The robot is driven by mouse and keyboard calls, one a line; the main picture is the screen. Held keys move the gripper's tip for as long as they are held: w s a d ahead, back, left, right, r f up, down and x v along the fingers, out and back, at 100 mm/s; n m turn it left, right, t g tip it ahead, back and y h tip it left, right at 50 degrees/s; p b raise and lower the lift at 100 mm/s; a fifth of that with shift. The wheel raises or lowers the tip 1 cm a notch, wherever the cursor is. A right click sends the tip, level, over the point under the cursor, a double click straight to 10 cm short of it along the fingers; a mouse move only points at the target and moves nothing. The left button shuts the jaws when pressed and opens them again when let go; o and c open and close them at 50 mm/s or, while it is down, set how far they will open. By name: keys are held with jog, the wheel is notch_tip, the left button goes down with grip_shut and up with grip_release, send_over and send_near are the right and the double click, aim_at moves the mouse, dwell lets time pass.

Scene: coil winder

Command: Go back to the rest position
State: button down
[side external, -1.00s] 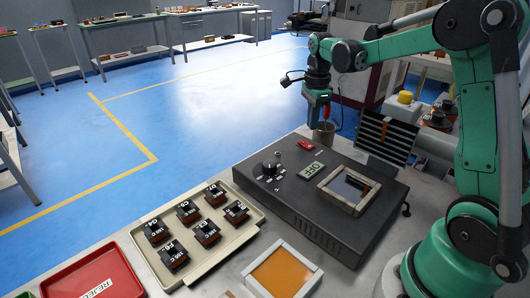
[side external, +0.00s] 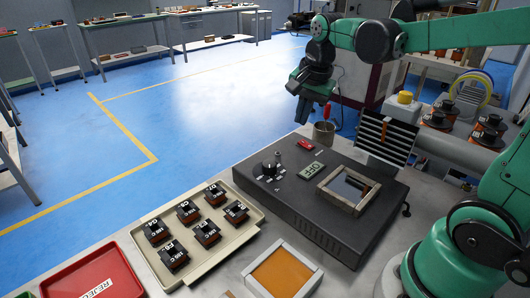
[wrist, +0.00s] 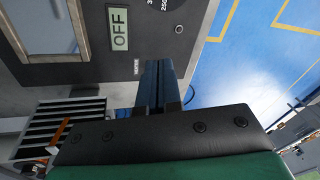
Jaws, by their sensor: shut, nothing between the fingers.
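My gripper (side external: 302,113) is shut and empty. In the wrist view my shut fingers (wrist: 157,85) show in front of the dark machine (wrist: 80,80), whose display (wrist: 119,28) reads OFF.
The dark machine (side external: 290,215) has a knob, a red switch and a framed window. Left of it is a cream tray (side external: 222,248) with several labelled coils. A red REJECT tray (side external: 75,270) and an orange pad (side external: 283,272) are at the front. Spools (side external: 487,130) stand at right.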

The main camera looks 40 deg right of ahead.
jog(key=s+a+f+n+t, duration=0.2)
jog(key=s+a+n+t, duration=0.2)
jog(key=n, duration=1)
jog(key=shift+s+a+y, duration=0.4)
jog(key=shift+s+a, duration=0.7)
jog(key=shift+a, duration=1.2)
